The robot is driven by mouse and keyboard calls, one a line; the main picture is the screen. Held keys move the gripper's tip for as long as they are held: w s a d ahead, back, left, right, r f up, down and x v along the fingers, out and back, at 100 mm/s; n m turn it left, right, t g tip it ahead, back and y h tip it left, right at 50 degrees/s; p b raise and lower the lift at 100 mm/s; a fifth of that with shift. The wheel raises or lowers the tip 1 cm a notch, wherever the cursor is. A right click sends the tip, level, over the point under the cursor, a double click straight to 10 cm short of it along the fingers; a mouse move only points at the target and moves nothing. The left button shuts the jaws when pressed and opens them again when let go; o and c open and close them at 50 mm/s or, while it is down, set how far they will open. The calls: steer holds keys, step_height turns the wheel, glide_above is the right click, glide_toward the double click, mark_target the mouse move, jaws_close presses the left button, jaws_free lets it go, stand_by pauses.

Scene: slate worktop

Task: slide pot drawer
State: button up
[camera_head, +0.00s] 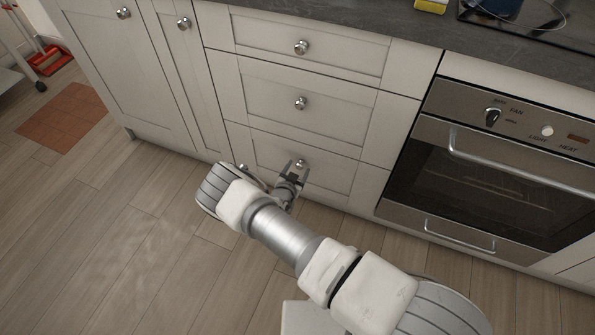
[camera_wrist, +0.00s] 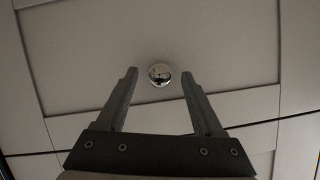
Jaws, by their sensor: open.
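The bottom drawer (camera_head: 326,177) is the lowest of three stacked pale drawers left of the oven, and it looks shut. Its round metal knob (camera_head: 300,163) shows just beyond my gripper (camera_head: 294,170). In the wrist view the knob (camera_wrist: 159,74) sits between the two fingertips of my gripper (camera_wrist: 159,76), with a gap on each side. The fingers are open and do not appear to touch the knob. The drawer front (camera_wrist: 215,45) fills most of the wrist view. My arm reaches in low over the floor and hides part of the drawer's lower left area.
A middle drawer (camera_head: 270,95) and top drawer (camera_head: 340,55), each with a knob, are above. The oven (camera_head: 480,180) with its bar handle stands to the right. Tall cupboard doors (camera_head: 115,60) are to the left. The wooden floor (camera_head: 130,240) in front is clear.

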jaws_close()
stand_by(0.3)
stand_by(1.1)
